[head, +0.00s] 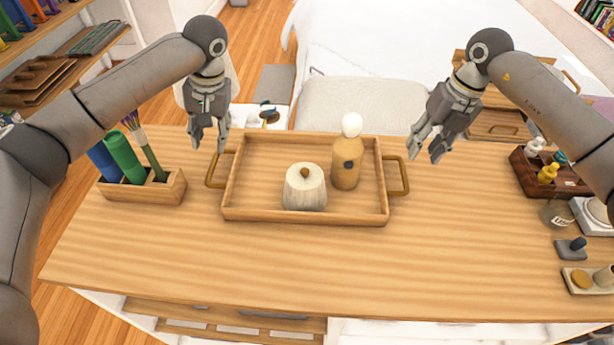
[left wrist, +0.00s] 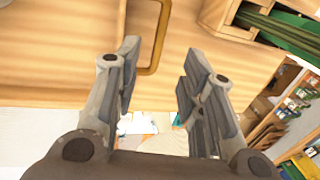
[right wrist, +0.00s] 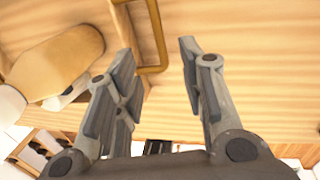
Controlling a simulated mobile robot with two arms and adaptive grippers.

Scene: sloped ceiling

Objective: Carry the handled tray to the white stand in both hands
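The wooden handled tray (head: 262,212) lies flat on the wooden table, with a brass handle at each short end. On it stand a pale ribbed jar with a brown knob (head: 305,190) and a tan bottle with a white round top (head: 346,170). My left gripper (head: 208,147) is open and empty, above and behind the left handle (head: 211,172). My right gripper (head: 424,152) is open and empty, up and right of the right handle (head: 404,175). Handles show beyond the fingers in the left wrist view (left wrist: 160,40) and right wrist view (right wrist: 156,35). I cannot tell which thing is the white stand.
A wooden box with green and blue tubes and brushes (head: 150,190) stands left of the tray. A dark wooden caddy of small bottles (head: 526,178), a glass jar (head: 556,213) and small dishes sit at the right. The tabletop (head: 300,265) before the tray is clear.

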